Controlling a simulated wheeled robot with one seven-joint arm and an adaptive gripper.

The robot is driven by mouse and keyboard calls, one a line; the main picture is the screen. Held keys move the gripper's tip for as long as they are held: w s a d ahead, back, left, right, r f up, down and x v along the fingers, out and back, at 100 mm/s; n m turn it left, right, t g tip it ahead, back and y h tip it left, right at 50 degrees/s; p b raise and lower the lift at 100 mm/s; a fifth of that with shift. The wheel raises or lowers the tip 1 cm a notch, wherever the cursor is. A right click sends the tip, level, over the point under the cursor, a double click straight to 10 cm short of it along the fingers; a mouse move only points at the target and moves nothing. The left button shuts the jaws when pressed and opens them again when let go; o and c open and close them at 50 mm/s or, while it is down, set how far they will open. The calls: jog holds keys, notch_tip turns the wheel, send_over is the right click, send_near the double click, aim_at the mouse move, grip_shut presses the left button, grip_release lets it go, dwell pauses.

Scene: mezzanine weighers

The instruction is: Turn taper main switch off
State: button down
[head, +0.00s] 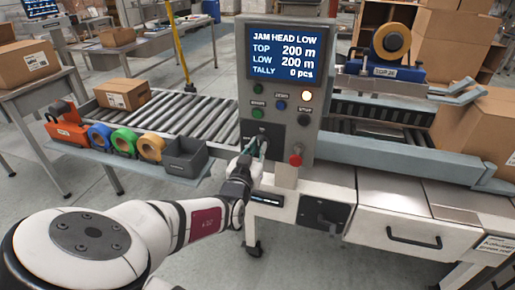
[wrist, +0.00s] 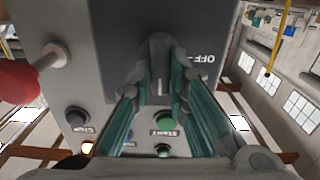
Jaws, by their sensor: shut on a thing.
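The taper's control box (head: 247,62) stands in the middle of the head view, with a lit screen (head: 283,53) reading JAM HEAD LOW. My gripper (head: 261,146) is at the lower front of the box. In the wrist view, my gripper (wrist: 158,88) has its green-padded fingers on either side of the grey main switch handle (wrist: 158,52) and is shut on it. An OFF label shows beside the handle at upper right. The fingers hide part of the handle, and I cannot tell exactly which way it points.
A red emergency button (head: 296,160) juts out right of my gripper. Green, blue and black buttons and a lit amber lamp (head: 305,96) sit above. A roller conveyor (head: 190,118) and a shelf with tape rolls (head: 151,147) lie left; a tape head (head: 385,70) stands right.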

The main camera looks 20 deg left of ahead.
jog(key=n+p, duration=0.2)
jog(key=n, duration=0.1)
jog(key=shift+a+r+n+p, duration=0.1)
jog(key=shift+n+p, duration=0.2)
jog(key=shift+p, duration=0.05)
jog(key=n+p, duration=0.2)
jog(key=n, duration=0.3)
jog(key=shift+a, duration=0.15)
jog(key=n+p, duration=0.1)
jog(key=n, duration=0.4)
jog(key=shift+f, duration=0.2)
jog(key=shift+a+f+n+p, duration=0.15)
jog(key=shift+n+p, duration=0.35)
jog(key=shift+n, duration=1.4)
jog(key=c, duration=1.6)
grip_release()
jog(key=shift+o, duration=0.2)
jog(key=s, duration=1.2)
